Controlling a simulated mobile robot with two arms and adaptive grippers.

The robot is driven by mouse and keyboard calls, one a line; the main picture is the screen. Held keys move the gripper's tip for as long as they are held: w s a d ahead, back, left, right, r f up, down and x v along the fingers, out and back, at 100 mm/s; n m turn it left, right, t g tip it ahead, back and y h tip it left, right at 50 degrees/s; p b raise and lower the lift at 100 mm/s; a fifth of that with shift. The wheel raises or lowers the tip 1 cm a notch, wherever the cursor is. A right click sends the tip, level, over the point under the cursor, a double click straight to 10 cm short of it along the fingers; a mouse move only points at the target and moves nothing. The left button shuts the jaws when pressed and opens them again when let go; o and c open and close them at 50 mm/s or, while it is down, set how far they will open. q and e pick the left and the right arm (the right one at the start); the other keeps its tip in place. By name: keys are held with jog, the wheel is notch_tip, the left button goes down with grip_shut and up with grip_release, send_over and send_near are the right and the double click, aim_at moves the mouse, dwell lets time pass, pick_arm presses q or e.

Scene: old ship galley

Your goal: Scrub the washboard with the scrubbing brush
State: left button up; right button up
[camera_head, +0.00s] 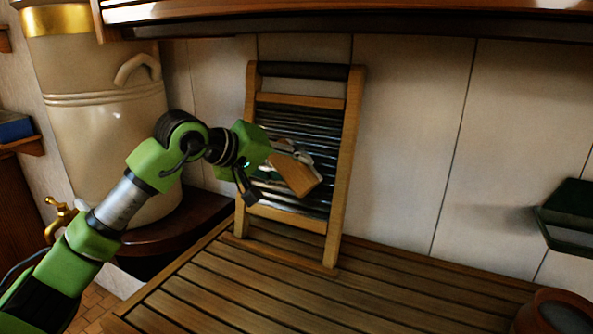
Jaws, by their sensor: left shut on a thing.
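The washboard (338,165) has a wooden frame, a dark top bar and a dark ribbed panel. It stands on the slatted wooden counter and leans back towards the white wall. The scrubbing brush (297,176) has a light wooden body and is tilted in front of the ribbed panel. My left gripper (277,168) is shut on the brush, in front of the middle of the washboard. Whether the bristles touch the ribs is hidden. My right gripper is not in view.
The slatted counter (290,290) is clear in front of the washboard. A large cream urn (100,110) with a brass tap (58,215) stands at left. A shelf edge (340,22) overhangs the top. A terracotta pot (545,315) and a dark green object (570,215) are at right.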

aim_at(273, 156)
pick_arm(q)
jog(key=shift+w+a, duration=0.4)
jog(key=shift+a, duration=0.45)
jog(key=shift+w+a, duration=0.4)
jog(key=shift+a, duration=0.4)
jog(key=shift+w+a+r, duration=0.55)
jog(key=shift+a+r, duration=0.15)
jog(key=shift+r, duration=0.05)
jog(key=shift+s+d+f, duration=0.1)
jog(key=shift+s+d, duration=0.25)
jog(key=shift+d, duration=0.5)
jog(key=shift+s+d+b, duration=0.3)
jog(key=shift+d, duration=0.5)
jog(key=shift+s+d+b, duration=0.25)
jog(key=shift+s+d, duration=0.1)
jog(key=shift+d, duration=0.4)
jog(key=shift+s+d+b, duration=0.3)
jog(key=shift+d, duration=0.5)
jog(key=shift+s, duration=0.1)
